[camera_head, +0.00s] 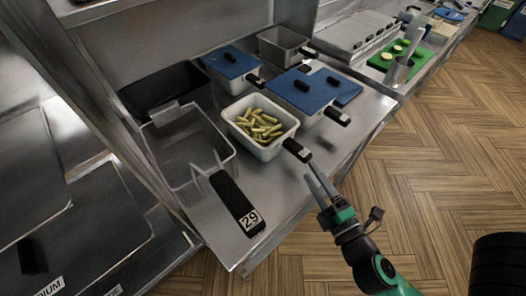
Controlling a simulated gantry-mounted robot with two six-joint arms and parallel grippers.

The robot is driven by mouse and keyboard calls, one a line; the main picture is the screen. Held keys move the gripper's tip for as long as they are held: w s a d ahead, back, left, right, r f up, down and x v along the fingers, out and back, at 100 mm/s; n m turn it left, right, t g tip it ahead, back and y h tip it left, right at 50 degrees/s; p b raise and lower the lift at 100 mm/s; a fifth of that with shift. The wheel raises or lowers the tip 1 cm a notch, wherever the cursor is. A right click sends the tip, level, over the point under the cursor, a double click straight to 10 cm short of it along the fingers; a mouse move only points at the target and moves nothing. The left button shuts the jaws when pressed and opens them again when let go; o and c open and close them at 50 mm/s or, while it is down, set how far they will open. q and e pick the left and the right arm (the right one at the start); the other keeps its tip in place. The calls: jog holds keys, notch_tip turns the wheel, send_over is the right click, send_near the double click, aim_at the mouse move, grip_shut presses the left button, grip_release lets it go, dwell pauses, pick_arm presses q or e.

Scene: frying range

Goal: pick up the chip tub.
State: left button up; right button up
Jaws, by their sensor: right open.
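The chip tub (246,137) is a white square tub filled with yellow chips, standing on the steel counter near the middle of the view. Its black handle (297,150) points toward the lower right. My right gripper (318,180) comes in from the lower right, with its fingers pointing up toward the handle. It is open with nothing between its fingers, just below and right of the handle's end; I cannot tell the exact gap. My left gripper is not in view.
A wire basket (185,150) with a black handle marked 29 (237,203) stands left of the tub. Blue-lidded tubs (229,62) (313,89) and an open empty tub (282,46) stand behind. A green board (400,55) lies farther right.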

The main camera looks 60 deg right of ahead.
jog(key=f, duration=0.1)
jog(key=d+f, duration=0.1)
jog(key=f, duration=0.1)
jog(key=shift+s+d, duration=0.15)
jog(key=shift+d, duration=0.05)
jog(key=p, duration=0.2)
send_near(288, 140)
jog(key=shift+w+d+f, duration=0.3)
jog(key=shift+w+d, duration=0.35)
jog(key=shift+d, duration=0.15)
jog(key=shift+w+f, duration=0.1)
jog(key=shift+f, duration=0.05)
jog(key=p+x, duration=0.1)
jog(key=x, duration=0.4)
jog(key=shift+w, duration=0.15)
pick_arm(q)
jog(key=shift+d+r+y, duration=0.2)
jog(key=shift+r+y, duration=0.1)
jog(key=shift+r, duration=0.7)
pick_arm(e)
jog(key=shift+f, duration=0.1)
grip_shut()
